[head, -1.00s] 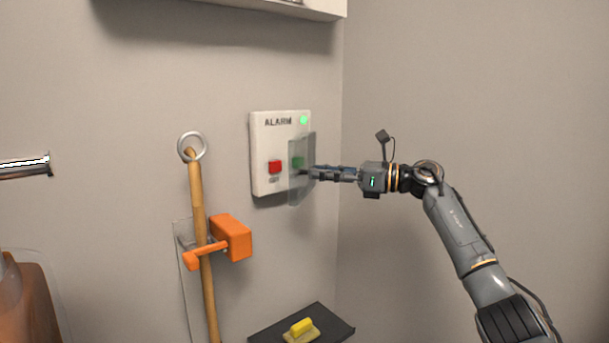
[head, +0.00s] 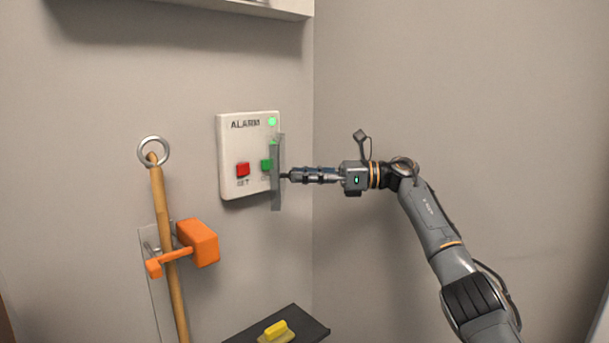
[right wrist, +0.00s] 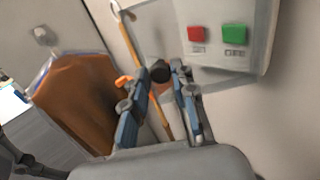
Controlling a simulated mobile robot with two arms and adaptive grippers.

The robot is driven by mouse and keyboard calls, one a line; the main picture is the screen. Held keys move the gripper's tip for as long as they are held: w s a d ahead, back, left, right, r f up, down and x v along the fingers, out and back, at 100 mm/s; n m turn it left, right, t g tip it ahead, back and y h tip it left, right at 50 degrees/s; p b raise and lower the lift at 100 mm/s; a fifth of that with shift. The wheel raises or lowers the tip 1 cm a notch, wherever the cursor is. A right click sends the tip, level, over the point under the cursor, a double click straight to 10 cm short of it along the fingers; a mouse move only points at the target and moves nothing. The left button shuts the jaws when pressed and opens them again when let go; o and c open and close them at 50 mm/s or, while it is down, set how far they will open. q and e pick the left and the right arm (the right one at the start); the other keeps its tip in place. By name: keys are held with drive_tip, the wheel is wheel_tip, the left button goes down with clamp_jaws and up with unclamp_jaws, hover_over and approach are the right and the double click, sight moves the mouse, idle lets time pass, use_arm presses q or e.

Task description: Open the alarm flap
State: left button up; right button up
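The white alarm box (head: 231,155) is on the wall in the head view, with a red button (head: 243,169), a green button (head: 266,165) and a lit green lamp. Its see-through flap (head: 277,190) stands out from the box's right side, seen nearly edge-on. The red button is uncovered. My right gripper (head: 287,176) is at the flap, reaching from the right. In the right wrist view, a dark round knob (right wrist: 160,72) sits between its fingertips, which look closed on it. Both buttons show clear there. My left gripper is out of view.
A wooden pole with a ring (head: 168,230) hangs in an orange holder (head: 198,243) left of the box. A dark shelf (head: 310,329) with a yellow item (head: 276,329) is below. The right wall is bare. An orange-brown object (right wrist: 80,100) shows in the right wrist view.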

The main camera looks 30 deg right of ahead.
drive_tip(key=shift+o, duration=1.2)
wheel_tip(320, 180, up, 10)
drive_tip(key=shift+f, duration=0.1)
